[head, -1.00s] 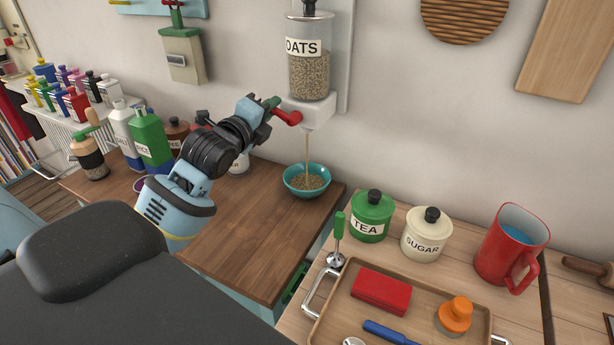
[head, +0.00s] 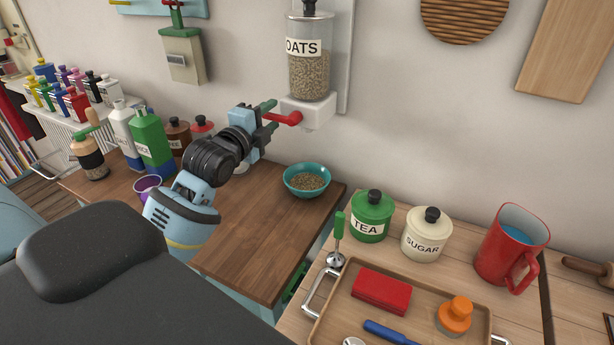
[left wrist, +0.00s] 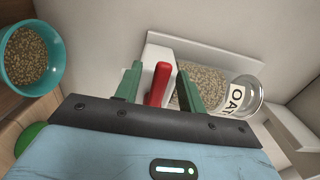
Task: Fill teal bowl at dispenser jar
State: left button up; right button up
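The teal bowl (head: 307,193) stands upright on the dark wooden counter beneath the dispenser and holds oats; it also shows in the left wrist view (left wrist: 58,62). The dispenser jar (head: 309,62) labelled OATS hangs on the wall with oats inside; it also shows in the left wrist view (left wrist: 207,84). No oats fall from its white spout now. Its red lever (head: 286,118) points left. My left gripper (head: 269,116) is open at the lever. In the left wrist view the lever (left wrist: 157,86) lies between the green fingers, with gaps visible on both sides. My right gripper is not in view.
Bottles (head: 150,142) and canisters stand on the counter's left, with a purple cup (head: 147,186) near my left arm. Right of the bowl are a TEA jar (head: 371,216), a SUGAR jar (head: 426,235), a red pitcher (head: 511,249) and a tray (head: 340,325). The counter front is clear.

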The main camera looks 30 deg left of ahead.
pick_arm(q)
jog(key=shift+s, duration=0.2)
jog(key=shift+s+d, duration=0.1)
jog(key=shift+s, duration=0.7)
jog(key=s, duration=0.6)
jog(key=shift+d, duration=0.35)
dwell(0.5)
